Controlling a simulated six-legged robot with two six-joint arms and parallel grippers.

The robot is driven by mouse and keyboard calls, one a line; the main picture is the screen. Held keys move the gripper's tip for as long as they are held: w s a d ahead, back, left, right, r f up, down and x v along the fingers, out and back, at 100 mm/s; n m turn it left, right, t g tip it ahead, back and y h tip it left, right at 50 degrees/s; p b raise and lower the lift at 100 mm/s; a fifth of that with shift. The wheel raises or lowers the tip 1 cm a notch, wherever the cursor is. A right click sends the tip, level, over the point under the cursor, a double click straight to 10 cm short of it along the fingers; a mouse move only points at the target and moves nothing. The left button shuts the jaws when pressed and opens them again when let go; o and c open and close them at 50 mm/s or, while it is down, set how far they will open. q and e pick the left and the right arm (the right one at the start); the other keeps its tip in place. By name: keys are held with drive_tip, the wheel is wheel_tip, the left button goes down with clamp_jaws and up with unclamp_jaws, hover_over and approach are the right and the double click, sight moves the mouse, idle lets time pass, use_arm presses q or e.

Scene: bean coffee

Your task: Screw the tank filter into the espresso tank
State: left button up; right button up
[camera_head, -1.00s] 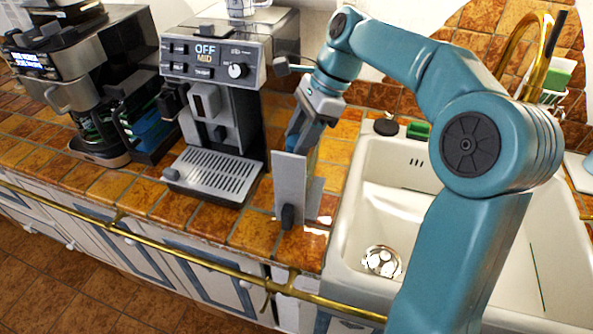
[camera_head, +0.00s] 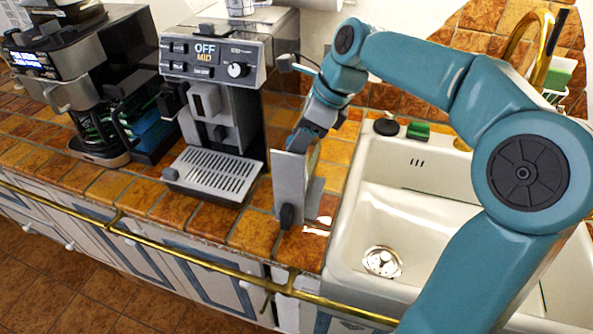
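The espresso tank (camera_head: 291,187) looks like a grey upright box with a dark knob low on its front. It stands on the tiled counter between the espresso machine and the sink. The espresso machine (camera_head: 222,100) shows "OFF MID" on its display. My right gripper (camera_head: 299,140) points down at the top of the tank. Its fingers are partly hidden behind the tank's front wall, so I cannot tell whether they are open or shut. I cannot make out the tank filter. My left gripper is not in view.
The white sink (camera_head: 418,217) lies right of the tank, with a brass faucet (camera_head: 548,45) behind it. A coffee maker (camera_head: 85,85) stands at the far left. A brass rail (camera_head: 190,256) runs along the counter front. The counter in front of the espresso machine is clear.

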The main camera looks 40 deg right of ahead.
drive_tip(key=o, duration=0.3)
drive_tip(key=shift+r+n+p, duration=0.2)
drive_tip(key=shift+n+p, duration=0.5)
drive_tip(key=shift+p, duration=0.1)
drive_tip(key=n+g+y+p, duration=0.1)
drive_tip(key=n+p, duration=0.2)
drive_tip(key=shift+w+d, duration=0.1)
drive_tip(key=shift+w, duration=0.05)
drive_tip(key=shift+f+n+g+y+p, duration=0.15)
drive_tip(key=shift+n+g+y+p, duration=0.15)
drive_tip(key=shift+n+g+p, duration=0.3)
drive_tip(key=shift+f, duration=0.1)
